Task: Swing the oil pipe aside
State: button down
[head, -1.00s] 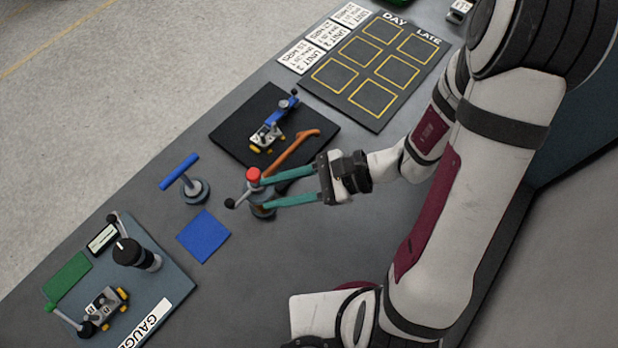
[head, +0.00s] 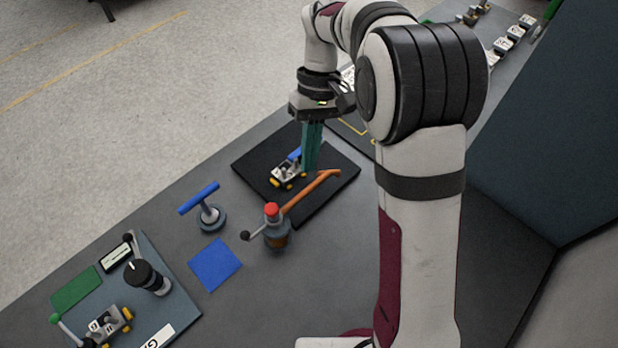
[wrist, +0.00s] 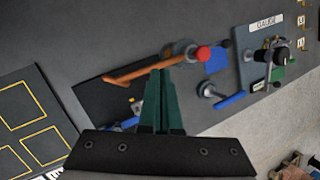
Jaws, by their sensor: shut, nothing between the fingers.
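The oil pipe (head: 312,190) is a copper-orange bent tube. It runs from a grey post with a red knob (head: 271,210) out over the black mat (head: 252,166). In the wrist view the pipe (wrist: 135,72) crosses just beyond the fingertips. A small white unit (head: 284,174) with yellow feet and a blue part sits on the mat, on the left of the pipe. My gripper (head: 310,168) points down over the mat with its green fingers together and empty, on the far side of the pipe. I cannot tell whether the fingertips touch the pipe or the unit.
A blue T-handle (head: 205,204) and a blue square (head: 215,264) lie left of the post. A gauge board (head: 180,310) with a black knob (head: 140,272) is at the lower left. The table between pipe and my arm is clear.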

aim_at(295, 201)
jog(key=w+a+r+n+t+h, duration=0.3)
jog(key=w+a+r+n, duration=0.1)
jog(key=w+a, duration=0.1)
jog(key=s+d+x, duration=0.2)
jog(key=x, duration=1)
jog(key=shift+r, duration=0.3)
